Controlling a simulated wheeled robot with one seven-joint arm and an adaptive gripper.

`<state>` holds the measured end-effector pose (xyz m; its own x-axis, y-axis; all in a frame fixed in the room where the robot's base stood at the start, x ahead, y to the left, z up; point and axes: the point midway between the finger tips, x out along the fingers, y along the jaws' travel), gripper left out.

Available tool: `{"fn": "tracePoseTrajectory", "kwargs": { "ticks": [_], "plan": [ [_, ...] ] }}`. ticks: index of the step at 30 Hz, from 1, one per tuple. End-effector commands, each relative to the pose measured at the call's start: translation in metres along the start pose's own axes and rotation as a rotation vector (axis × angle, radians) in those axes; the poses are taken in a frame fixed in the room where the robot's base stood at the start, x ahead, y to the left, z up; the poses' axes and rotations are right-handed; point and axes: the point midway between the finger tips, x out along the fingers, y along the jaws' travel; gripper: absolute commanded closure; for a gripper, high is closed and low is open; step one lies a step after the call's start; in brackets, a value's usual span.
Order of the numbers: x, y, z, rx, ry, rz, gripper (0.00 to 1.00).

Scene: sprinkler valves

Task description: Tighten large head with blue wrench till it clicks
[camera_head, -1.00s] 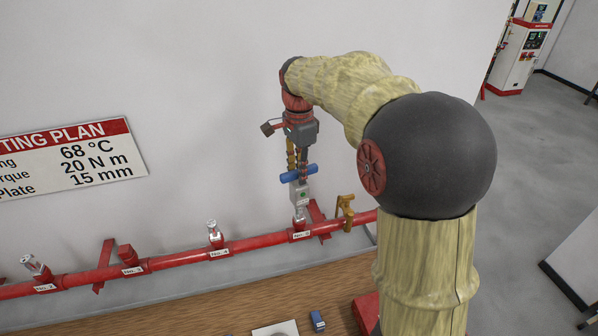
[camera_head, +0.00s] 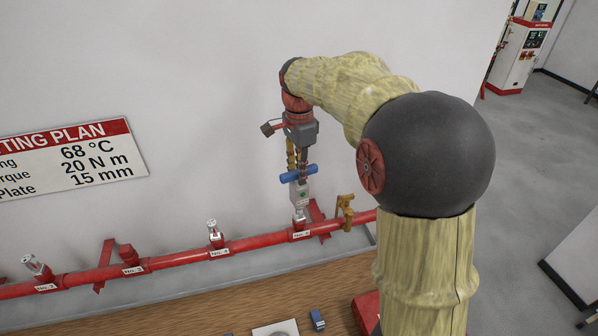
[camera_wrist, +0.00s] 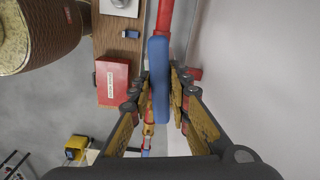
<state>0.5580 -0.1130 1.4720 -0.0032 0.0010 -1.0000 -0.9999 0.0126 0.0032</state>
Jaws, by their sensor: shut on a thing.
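My gripper (camera_head: 302,167) is shut on the blue handle of the blue wrench (camera_head: 290,176). The wrench's grey body stands upright below the handle, above the No. 5 outlet on the red pipe (camera_head: 262,242). A silver head (camera_head: 299,219) shows under the wrench at that outlet; whether the two are engaged is too small to tell. In the wrist view, the blue handle (camera_wrist: 158,75) lies between the fingers and hides the head below. Other silver heads stand at No. 4 (camera_head: 213,231) and at the left end of the pipe (camera_head: 33,265).
A yellow valve lever (camera_head: 345,208) stands right of No. 5. The wooden bench (camera_head: 210,307) below bears a small blue block (camera_head: 317,320), a white plate (camera_head: 270,331) and a red box (camera_wrist: 113,82). A wall sign (camera_head: 75,158) reads 20 N m.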

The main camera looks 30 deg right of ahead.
Motion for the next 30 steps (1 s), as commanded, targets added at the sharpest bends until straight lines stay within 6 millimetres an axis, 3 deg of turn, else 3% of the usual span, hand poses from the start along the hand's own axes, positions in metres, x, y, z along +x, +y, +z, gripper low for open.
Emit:
{"fn": "tracePoseTrajectory", "kwargs": {
  "ticks": [11,30],
  "plan": [
    [0.003,0.000,0.000,0.000,0.000,-0.002,1.00],
    [0.031,0.000,0.000,0.000,0.000,-0.002,1.00]
  ]
}}
